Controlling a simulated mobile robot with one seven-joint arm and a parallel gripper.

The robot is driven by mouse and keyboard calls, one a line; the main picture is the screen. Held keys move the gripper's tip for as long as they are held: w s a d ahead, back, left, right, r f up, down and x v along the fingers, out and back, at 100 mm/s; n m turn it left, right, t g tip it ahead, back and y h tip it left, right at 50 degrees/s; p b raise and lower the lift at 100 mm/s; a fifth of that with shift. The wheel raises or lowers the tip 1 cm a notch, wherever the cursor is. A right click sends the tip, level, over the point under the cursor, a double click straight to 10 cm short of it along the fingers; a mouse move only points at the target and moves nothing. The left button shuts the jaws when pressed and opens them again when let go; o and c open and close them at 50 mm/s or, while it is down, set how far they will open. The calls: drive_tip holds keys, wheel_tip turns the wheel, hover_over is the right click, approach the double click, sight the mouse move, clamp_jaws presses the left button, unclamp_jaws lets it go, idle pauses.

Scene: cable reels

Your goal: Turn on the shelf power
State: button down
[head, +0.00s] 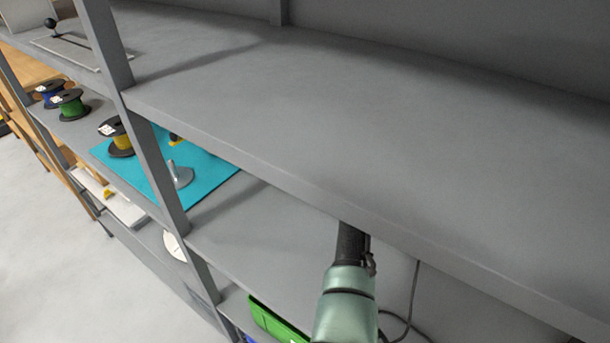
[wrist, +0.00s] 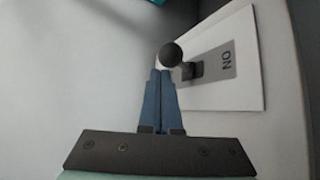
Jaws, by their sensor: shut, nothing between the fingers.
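The power switch (wrist: 192,68) shows in the wrist view as a lever with a black ball knob on a grey plate marked ON. This plate sits on a white panel (wrist: 243,35). My gripper (wrist: 160,74) is shut and empty, its two blue fingers together. The fingertips are just below and left of the knob in the picture; I cannot tell whether they touch it. In the head view my arm (head: 347,290) reaches in below the upper shelf board, and the gripper and this switch are hidden there.
The upper shelf board (head: 330,110) is bare over my arm. A post (head: 155,165) stands to its left. Cable reels (head: 68,103) and a teal mat (head: 208,165) are on the left lower shelf. A green bin (head: 275,322) and a dark cable (head: 414,295) lie low down.

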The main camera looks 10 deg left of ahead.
drive_tip(key=shift+r+p, duration=0.5)
drive_tip(key=shift+r, duration=0.1)
drive_tip(key=s+d+r, duration=0.2)
drive_tip(key=s+d, duration=0.7)
drive_tip(key=s, duration=0.1)
drive_tip(key=shift+s+d+b, duration=0.3)
drive_tip(key=shift+s+b, duration=0.05)
drive_tip(key=shift+b, duration=0.1)
drive_tip(key=shift+f, duration=0.1)
idle(0.3)
